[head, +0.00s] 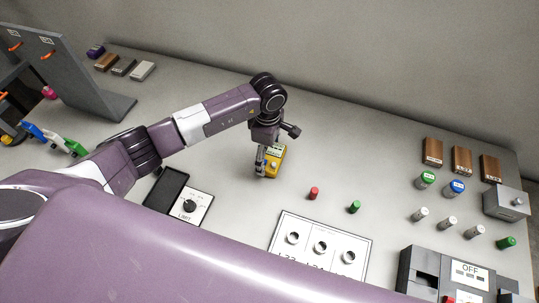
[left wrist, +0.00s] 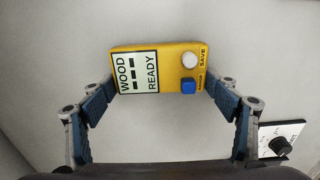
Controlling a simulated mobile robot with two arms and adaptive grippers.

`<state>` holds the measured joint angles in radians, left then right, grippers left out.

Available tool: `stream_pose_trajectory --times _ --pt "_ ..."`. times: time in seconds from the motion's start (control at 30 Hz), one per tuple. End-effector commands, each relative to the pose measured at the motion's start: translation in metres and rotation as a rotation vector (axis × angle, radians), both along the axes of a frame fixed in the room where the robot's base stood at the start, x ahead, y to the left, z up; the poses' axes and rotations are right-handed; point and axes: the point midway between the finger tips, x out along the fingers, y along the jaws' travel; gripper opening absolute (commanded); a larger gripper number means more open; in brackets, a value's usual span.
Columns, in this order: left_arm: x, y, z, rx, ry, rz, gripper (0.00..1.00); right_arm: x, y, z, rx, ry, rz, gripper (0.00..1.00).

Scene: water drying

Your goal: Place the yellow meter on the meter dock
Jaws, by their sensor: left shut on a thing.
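The yellow meter (head: 275,161) is at the middle of the table in the head view. In the left wrist view the meter (left wrist: 172,68) shows a screen reading "WOOD" and "READY", a white round button and a blue button. My left gripper (head: 262,165) is shut on the meter, with a finger at each side. I cannot tell whether the meter touches the table. A dark, shallow rectangular tray (head: 165,187) lies to the lower left of the meter and may be the meter dock. My right gripper is not in view.
A white dial plate (head: 190,207) adjoins the dark tray. A white panel with round holes (head: 320,246), a red peg (head: 314,193) and a green peg (head: 354,206) lie to the right. A grey rack (head: 75,70) stands at left. The table behind the meter is clear.

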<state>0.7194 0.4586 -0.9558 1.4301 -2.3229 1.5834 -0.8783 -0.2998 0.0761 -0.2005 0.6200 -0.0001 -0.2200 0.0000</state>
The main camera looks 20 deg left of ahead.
Motion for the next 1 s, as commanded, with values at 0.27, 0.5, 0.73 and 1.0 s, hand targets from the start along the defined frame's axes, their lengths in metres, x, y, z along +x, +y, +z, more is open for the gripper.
stream_pose_trajectory --times 0.27,0.5,0.73,1.0 --pt "0.002 0.000 0.035 -0.001 -0.007 -0.002 0.44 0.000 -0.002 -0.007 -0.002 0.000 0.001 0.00" --pt "0.003 0.000 0.101 -0.001 -0.011 -0.002 0.44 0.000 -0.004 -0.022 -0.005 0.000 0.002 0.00" --pt "0.002 0.000 0.160 -0.001 -0.007 -0.001 0.44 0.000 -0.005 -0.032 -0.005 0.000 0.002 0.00" --pt "0.001 0.000 0.194 -0.001 -0.003 -0.001 0.44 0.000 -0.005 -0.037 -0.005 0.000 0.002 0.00"
